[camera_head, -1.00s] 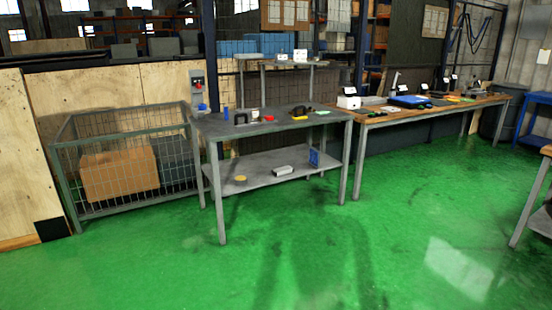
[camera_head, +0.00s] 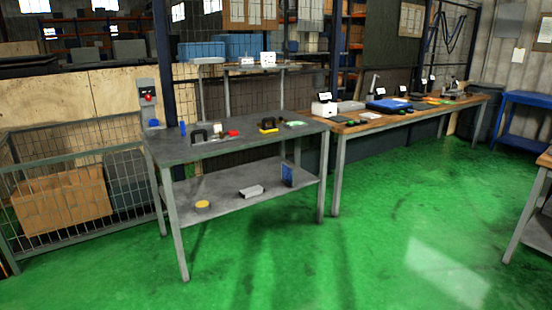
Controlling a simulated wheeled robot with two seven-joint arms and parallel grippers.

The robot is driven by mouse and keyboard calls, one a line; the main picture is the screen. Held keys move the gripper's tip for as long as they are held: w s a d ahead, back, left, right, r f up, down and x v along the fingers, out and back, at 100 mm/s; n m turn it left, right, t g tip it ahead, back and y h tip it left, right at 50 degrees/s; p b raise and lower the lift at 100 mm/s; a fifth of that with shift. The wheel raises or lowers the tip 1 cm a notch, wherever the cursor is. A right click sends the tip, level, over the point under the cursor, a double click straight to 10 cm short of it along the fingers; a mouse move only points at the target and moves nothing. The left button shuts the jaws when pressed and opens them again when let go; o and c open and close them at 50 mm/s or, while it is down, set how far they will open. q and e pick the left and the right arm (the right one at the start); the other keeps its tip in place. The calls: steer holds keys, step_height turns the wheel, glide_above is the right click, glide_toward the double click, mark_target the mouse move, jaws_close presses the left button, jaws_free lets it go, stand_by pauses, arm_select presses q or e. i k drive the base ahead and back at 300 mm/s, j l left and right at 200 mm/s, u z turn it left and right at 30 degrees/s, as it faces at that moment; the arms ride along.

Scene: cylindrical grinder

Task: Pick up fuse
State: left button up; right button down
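I cannot make out for certain which of the small things is the fuse. On the grey metal table (camera_head: 178,152) several small things stand along the top: a blue upright piece (camera_head: 183,128), a black piece (camera_head: 199,135), a white piece (camera_head: 218,129), a red piece (camera_head: 233,133), a yellow and black piece (camera_head: 268,126) and a pale green flat piece (camera_head: 298,124). The table's lower shelf (camera_head: 225,187) holds a yellow round thing (camera_head: 202,204), a whitish block (camera_head: 251,191) and a blue upright thing (camera_head: 287,175). Neither of my grippers is in view.
A wooden bench (camera_head: 370,122) with several devices adjoins the table on the right. A wire cage (camera_head: 30,240) holding a cardboard box (camera_head: 62,200) stands at the left. Another table (camera_head: 546,160) edges in at the right. The green floor (camera_head: 370,250) in front is clear.

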mark_target(217, 126)
steer(key=i+u, duration=0.15)
steer(key=i, duration=0.3)
steer(key=i+l+u, duration=0.15)
steer(key=i, duration=0.3)
steer(key=i+l+u, duration=0.15)
steer(key=i, duration=0.3)
steer(key=i+l+u, duration=0.15)
steer(key=i, duration=0.25)
steer(key=i+l+u, duration=0.15)
steer(key=i+l, duration=0.15)
steer(key=i, duration=0.1)
